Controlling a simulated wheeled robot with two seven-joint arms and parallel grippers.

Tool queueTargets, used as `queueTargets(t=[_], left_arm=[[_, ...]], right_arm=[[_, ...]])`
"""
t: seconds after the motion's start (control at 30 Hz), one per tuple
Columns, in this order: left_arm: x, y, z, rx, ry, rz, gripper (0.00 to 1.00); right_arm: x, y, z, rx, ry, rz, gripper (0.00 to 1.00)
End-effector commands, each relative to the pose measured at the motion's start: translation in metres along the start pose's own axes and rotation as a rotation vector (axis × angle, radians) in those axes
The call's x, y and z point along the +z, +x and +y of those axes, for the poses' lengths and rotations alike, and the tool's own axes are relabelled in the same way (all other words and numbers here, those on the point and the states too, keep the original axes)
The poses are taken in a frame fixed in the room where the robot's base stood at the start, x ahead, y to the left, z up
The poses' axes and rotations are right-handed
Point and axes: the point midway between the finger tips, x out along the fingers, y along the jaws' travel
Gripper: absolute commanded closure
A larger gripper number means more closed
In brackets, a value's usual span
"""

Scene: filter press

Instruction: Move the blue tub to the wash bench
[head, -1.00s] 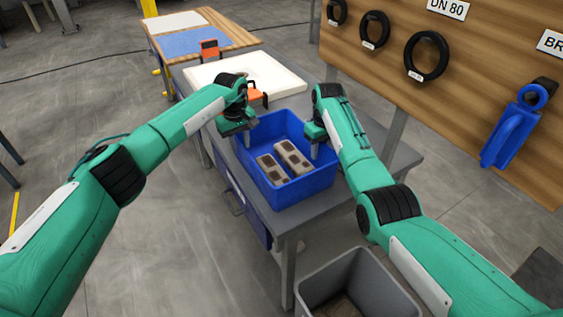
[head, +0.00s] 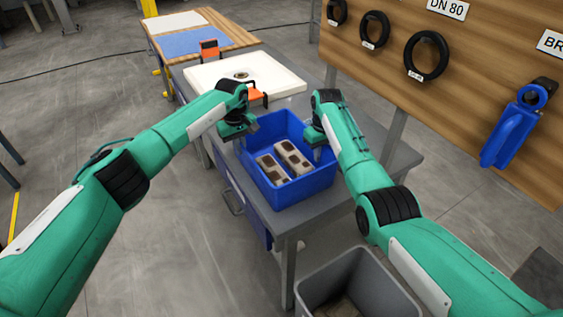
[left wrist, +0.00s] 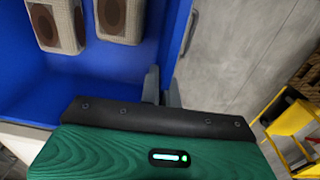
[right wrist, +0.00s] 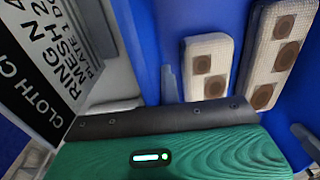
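The blue tub (head: 288,193) stands on a grey bench (head: 262,210) and holds two pale blocks (head: 292,158) with dark round spots. My left gripper (head: 238,142) is at the tub's left wall. In the left wrist view its fingers (left wrist: 162,88) sit close together at the rim, one on each side of the wall. My right gripper (head: 318,148) is at the tub's right wall. Whether either gripper presses on the wall is unclear. A white-topped basin bench (head: 275,78) with a drain stands behind the tub.
Orange brackets (head: 257,93) stand at the basin edge. A table with a blue mat (head: 195,42) is farther back. A grey bin (head: 350,275) is in front of the bench. A wooden board (head: 460,70) with black rings is at right. Open floor lies left.

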Motion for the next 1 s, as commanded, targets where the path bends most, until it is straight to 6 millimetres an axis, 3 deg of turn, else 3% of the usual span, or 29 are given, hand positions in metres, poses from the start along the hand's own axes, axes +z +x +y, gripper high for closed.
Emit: queueTargets(t=[0.27, 0.8, 1.0], left_arm=[[0.0, -0.007, 0.001, 0.001, 0.0, 0.001, 1.0], [0.0, -0.047, 0.002, 0.001, 0.0, 0.0, 1.0], [0.0, -0.052, 0.002, 0.001, 0.0, 0.0, 1.0]], right_arm=[[-0.001, -0.007, 0.0, 0.001, 0.0, 0.002, 1.0], [0.0, -0.047, -0.001, 0.001, 0.0, 0.002, 1.0], [0.0, -0.052, -0.001, 0.001, 0.0, 0.002, 1.0]])
